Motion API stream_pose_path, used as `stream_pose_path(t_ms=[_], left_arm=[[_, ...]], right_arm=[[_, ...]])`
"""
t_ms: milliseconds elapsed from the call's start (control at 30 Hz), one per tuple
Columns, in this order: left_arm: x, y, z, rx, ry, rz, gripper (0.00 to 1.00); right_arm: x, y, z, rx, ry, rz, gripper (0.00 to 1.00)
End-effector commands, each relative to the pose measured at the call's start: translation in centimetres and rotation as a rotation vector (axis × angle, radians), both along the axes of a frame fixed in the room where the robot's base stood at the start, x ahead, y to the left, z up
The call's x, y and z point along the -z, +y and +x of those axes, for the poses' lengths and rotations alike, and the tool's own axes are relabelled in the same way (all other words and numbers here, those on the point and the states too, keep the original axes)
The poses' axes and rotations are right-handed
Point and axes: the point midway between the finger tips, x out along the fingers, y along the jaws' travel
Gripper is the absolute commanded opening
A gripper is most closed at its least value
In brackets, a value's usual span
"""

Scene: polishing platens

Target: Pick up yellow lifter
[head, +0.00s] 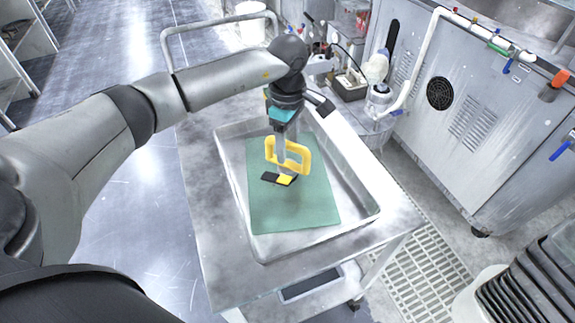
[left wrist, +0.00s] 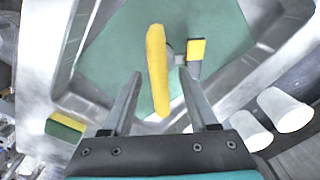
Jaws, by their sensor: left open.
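The yellow lifter (head: 300,152) stands on the green mat (head: 290,212) in the metal tray, its loop handle upright. In the left wrist view the handle (left wrist: 157,75) shows nearly edge-on, with a grey part beside its far end. My left gripper (head: 281,150) reaches down from above at the handle. In the left wrist view its two fingers (left wrist: 161,78) are apart, one on each side of the handle, with gaps visible. A small black-and-yellow piece (head: 280,179) lies by the lifter's foot; I cannot tell whether they touch. My right gripper is not in view.
The tray (head: 355,215) sits on a metal cart (head: 205,225) with a raised rail. A green-and-yellow sponge (left wrist: 65,128) and white cups (left wrist: 285,110) show in the left wrist view. A grey machine (head: 460,110) stands right; a dark stack (head: 530,285) is at lower right.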

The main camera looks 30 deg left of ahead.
Motion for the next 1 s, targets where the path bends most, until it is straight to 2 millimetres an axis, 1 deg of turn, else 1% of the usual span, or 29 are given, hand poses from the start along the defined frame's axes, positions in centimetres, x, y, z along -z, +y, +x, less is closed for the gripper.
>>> stream_pose_path(t_ms=[33,67,533,1000], left_arm=[[-0.04,0.0,0.01,0.0,0.0,0.0,0.57],[-0.04,0.0,0.01,0.0,0.0,0.0,0.54],[-0.08,0.02,0.01,0.0,0.0,0.0,0.01],[-0.1,0.04,0.01,0.0,0.0,0.001,0.0]], right_arm=[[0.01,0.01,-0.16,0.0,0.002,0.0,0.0],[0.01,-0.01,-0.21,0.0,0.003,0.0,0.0],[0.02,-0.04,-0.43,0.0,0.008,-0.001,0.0],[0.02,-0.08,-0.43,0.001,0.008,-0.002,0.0]])
